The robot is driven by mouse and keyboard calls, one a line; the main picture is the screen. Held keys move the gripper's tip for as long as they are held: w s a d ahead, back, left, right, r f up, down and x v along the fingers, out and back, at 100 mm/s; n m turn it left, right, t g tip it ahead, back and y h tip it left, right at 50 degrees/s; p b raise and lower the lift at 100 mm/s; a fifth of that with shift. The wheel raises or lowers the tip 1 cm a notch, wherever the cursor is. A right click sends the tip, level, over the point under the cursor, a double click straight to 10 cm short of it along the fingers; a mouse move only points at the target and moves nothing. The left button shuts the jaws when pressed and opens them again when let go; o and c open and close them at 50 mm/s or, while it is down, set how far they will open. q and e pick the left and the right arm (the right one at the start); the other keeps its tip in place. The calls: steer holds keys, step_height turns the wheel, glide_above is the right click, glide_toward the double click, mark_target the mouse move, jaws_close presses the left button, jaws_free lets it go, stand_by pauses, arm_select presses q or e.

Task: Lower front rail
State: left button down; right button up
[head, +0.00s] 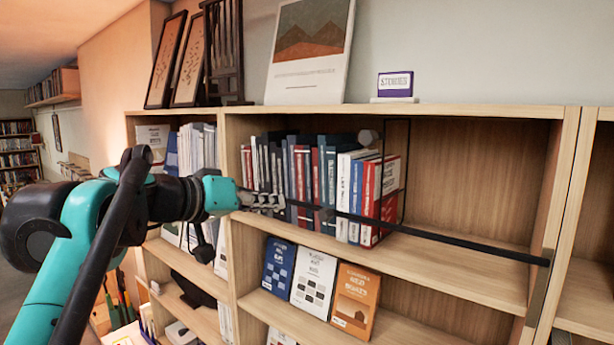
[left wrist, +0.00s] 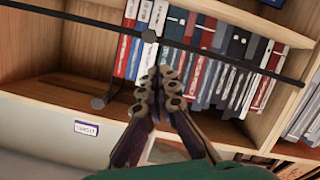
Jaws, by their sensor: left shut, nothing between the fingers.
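The front rail (head: 460,241) is a thin dark bar across the front of the upper shelf bay, in front of the books. It slopes down to the right in the head view and meets a metal plate on the right upright. In the left wrist view the rail (left wrist: 232,62) crosses diagonally, with a round dark knob on it. My left gripper (head: 281,204) is shut and empty, at the bay's left part by the rail. Its fingertips (left wrist: 166,70) show close to the rail in the left wrist view; I cannot tell whether they touch. My right gripper is not in view.
Upright books (head: 330,180) fill the bay's left part, beside a thin black wire frame (head: 408,160); its right part is empty. Three books (head: 314,281) lean on the shelf below. Pictures and a small purple sign (head: 395,84) stand on top.

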arm_select(q)
steer(key=r, duration=0.3)
steer(key=shift+w+a+r+t+p, duration=0.25)
steer(key=shift+t+p, duration=0.05)
steer(key=shift+p, duration=0.05)
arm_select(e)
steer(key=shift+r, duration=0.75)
arm_select(q)
steer(key=p, duration=0.2)
glide_above(327, 214)
steer(key=w+a, duration=0.1)
steer(key=a, duration=0.4)
step_height(327, 214, down, 2)
steer(key=f, duration=0.1)
steer(key=d+f, duration=0.1)
steer(key=s+f, duration=0.1)
steer(key=shift+d+f+p, duration=0.35)
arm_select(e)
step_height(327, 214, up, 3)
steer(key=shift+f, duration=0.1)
arm_select(q)
steer(key=shift+w, duration=0.2)
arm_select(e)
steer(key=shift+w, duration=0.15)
